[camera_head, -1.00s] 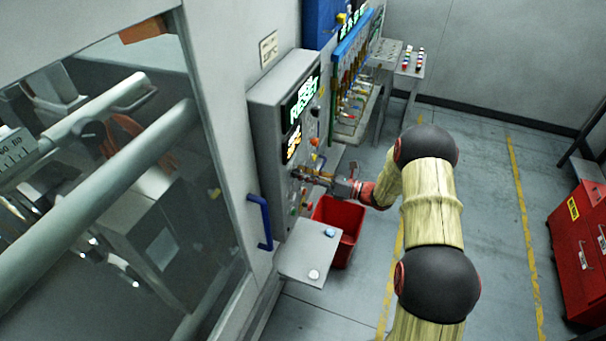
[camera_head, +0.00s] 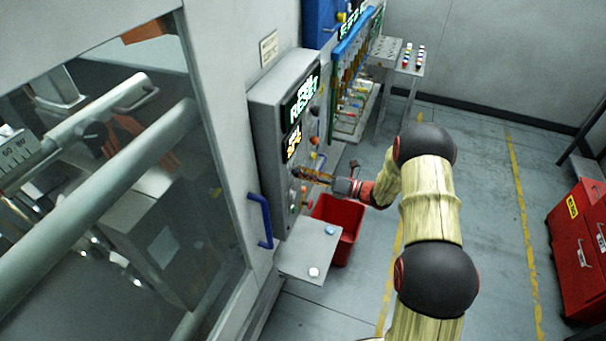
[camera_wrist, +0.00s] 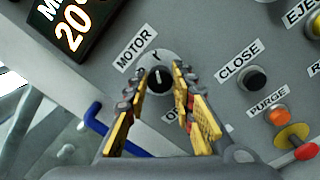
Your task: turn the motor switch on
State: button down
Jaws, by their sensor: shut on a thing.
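The motor switch (camera_wrist: 160,79) is a round black knob with a white pointer mark, on the grey control panel under the label MOTOR. In the wrist view my gripper (camera_wrist: 159,82) has its yellow and black fingers on both sides of the knob, shut on it. The pointer mark aims up, close to the "I" mark above the knob. In the head view my gripper (camera_head: 300,174) reaches the face of the panel (camera_head: 268,135), and the knob itself is hidden there.
A CLOSE button (camera_wrist: 252,79), an orange PURGE button (camera_wrist: 278,117) and a red button (camera_wrist: 306,151) lie right of the knob. A blue handle (camera_head: 260,221) is on the machine. A red bin (camera_head: 343,217) and a small grey shelf (camera_head: 303,252) stand below.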

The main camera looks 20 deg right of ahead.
jog(key=c, duration=1.5)
grip_release()
jog(key=shift+d, duration=0.1)
jog(key=v, duration=1.2)
